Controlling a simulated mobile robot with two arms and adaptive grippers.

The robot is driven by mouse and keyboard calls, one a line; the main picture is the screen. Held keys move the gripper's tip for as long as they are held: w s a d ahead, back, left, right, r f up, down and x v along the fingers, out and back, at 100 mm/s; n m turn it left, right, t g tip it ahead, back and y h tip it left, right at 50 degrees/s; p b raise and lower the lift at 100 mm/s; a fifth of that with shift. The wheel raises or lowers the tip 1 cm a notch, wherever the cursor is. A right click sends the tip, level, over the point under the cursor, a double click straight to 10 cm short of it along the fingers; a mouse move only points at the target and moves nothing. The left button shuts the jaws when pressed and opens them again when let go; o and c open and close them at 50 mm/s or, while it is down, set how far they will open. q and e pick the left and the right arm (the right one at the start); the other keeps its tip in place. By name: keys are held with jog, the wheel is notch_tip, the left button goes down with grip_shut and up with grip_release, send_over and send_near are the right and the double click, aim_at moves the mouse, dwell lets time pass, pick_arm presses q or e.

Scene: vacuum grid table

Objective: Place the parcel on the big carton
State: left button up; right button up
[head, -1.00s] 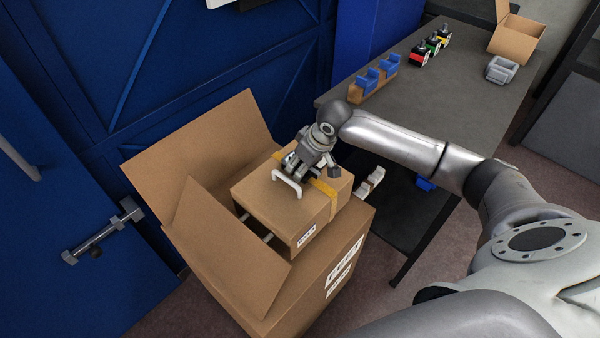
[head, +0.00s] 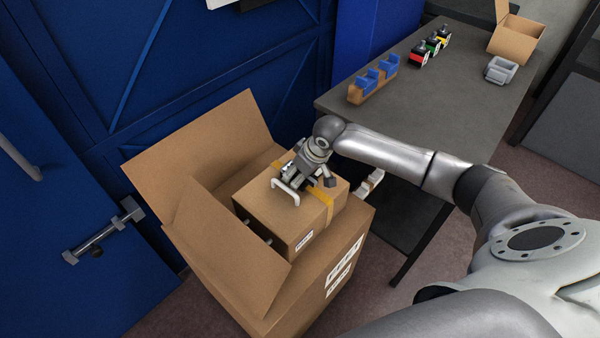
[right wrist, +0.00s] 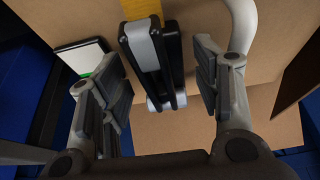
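The parcel (head: 270,210) is a brown box with a yellow band, a white bar handle and a small label. It sits, slightly tilted, in the open top of the big carton (head: 318,288); its underside is hidden. My right gripper (head: 308,180) is over the parcel's top. In the right wrist view, the right gripper's fingers (right wrist: 160,95) stand apart on both sides of a black and silver grip piece (right wrist: 152,60) on the parcel (right wrist: 210,15), with gaps showing. My left gripper is not in view.
The carton's raised flaps (head: 200,150) stand left of the parcel. A blue door with a latch (head: 105,232) is behind. A grey table (head: 430,105) at the right holds blue parts (head: 375,78), several coloured devices (head: 430,48), a grey bin (head: 501,69) and an open box (head: 517,38).

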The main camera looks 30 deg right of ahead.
jog(key=shift+r, duration=0.1)
jog(key=shift+s+d+r, duration=0.1)
jog(key=shift+r, duration=0.25)
jog(key=v, duration=1.1)
jog(key=shift+p, duration=0.3)
jog(key=shift+s, duration=0.1)
